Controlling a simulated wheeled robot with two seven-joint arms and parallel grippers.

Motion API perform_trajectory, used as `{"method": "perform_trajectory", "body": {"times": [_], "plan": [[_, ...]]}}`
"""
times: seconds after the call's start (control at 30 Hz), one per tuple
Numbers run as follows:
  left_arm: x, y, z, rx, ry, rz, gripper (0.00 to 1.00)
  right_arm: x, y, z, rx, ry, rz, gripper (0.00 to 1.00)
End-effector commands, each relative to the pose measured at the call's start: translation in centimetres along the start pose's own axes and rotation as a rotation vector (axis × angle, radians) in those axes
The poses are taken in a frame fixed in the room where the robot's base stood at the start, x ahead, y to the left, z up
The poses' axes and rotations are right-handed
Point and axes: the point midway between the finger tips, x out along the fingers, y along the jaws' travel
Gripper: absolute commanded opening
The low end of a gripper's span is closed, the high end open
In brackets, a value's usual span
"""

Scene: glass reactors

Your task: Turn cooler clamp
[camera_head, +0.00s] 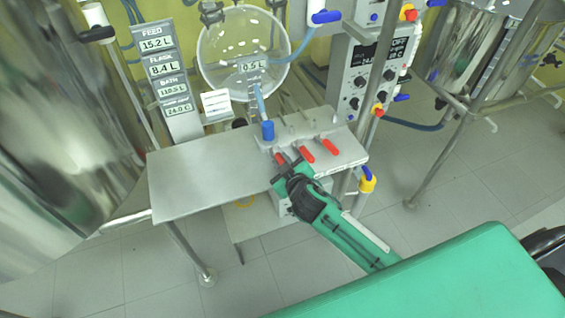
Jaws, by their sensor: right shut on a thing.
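Three toggle clamps with red handles sit in a row on a small block at the right end of the metal table. The labels by them are too small to read, so I cannot tell which is named for the cooler. My right gripper (285,168) reaches in from the lower right and is shut on the leftmost red clamp handle (280,158), partly hiding it. The middle red handle (304,156) and the right red handle (329,147) are free, just right of the gripper. My left gripper is out of view.
The metal table (195,180) is bare on its left. Behind it stand a round glass flask (240,45), a display column (165,75) and a control box (375,75). A blue-capped hose end (267,130) stands near the clamps. Steel vessels flank both sides.

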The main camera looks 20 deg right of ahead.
Motion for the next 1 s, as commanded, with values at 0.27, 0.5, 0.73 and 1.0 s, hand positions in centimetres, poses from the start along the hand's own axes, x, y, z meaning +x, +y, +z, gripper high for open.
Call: {"method": "perform_trajectory", "body": {"times": [0.27,0.5,0.73,1.0], "plan": [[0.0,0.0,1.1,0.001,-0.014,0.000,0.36,0.0,0.1,-0.1,0.000,0.001,0.001,0.42],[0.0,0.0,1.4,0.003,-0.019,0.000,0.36,0.0,0.0,0.0,0.000,0.000,0.000,0.42],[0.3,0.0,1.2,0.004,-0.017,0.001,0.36,-1.8,-0.1,0.1,0.000,0.001,-0.001,0.42],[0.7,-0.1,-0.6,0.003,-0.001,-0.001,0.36,-7.0,-0.1,0.2,0.002,-0.001,-0.002,0.42]]}}
